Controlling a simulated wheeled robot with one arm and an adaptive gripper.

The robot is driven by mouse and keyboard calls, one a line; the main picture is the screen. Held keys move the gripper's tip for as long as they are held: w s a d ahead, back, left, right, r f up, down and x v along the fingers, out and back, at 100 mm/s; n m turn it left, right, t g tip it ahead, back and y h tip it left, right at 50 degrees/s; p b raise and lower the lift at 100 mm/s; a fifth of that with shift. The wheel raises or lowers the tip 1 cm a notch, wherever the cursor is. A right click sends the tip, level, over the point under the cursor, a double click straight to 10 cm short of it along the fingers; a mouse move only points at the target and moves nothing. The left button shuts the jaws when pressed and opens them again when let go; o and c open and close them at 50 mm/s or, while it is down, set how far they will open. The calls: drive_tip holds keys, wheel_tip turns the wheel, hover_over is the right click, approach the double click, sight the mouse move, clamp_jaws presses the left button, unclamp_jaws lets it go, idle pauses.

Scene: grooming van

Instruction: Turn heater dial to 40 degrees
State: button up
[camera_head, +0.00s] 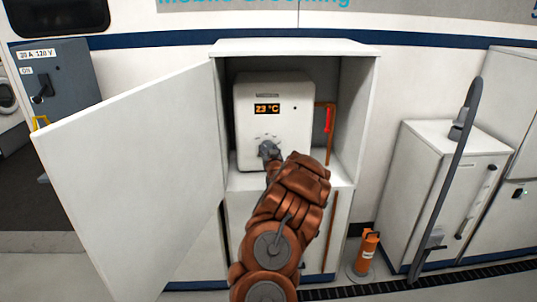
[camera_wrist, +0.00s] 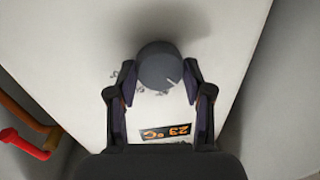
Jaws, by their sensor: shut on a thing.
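The heater (camera_head: 290,90) is a white box inside an open white cabinet, and its orange display (camera_head: 267,108) reads 23 °C. The display also shows upside down in the wrist view (camera_wrist: 166,132). The round dark grey dial (camera_wrist: 158,64) has a pale pointer line, seen in the wrist view toward its lower right. My gripper (camera_head: 268,151) reaches the lower front of the heater in the head view and hides most of the dial there. In the wrist view, my gripper's two fingers (camera_wrist: 160,72) are shut on the dial, one on either side.
The cabinet door (camera_head: 135,175) stands wide open to the left. A red-handled lever and orange pipe (camera_head: 328,122) run beside the heater's right side. A grey electrical box (camera_head: 58,85) is at far left. An orange cylinder (camera_head: 367,250) stands on the floor at right.

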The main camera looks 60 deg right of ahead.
drive_tip(key=m+b, duration=0.5)
drive_tip(key=shift+f+h, duration=0.25)
drive_tip(key=shift+h, duration=0.05)
drive_tip(key=shift+r+m+h+b, duration=0.15)
drive_tip(key=shift+m+h+b, duration=0.15)
drive_tip(key=shift+m+b, duration=1.35)
drive_tip(key=shift+m, duration=0.35)
drive_tip(key=o, duration=1.2)
drive_tip(key=shift+c, duration=0.2)
drive_tip(key=r+v, duration=0.1)
drive_tip(key=v, duration=1)
drive_tip(key=shift+s+a+f, duration=0.3)
drive_tip(key=shift+s+f, duration=0.05)
drive_tip(key=shift+f, duration=0.15)
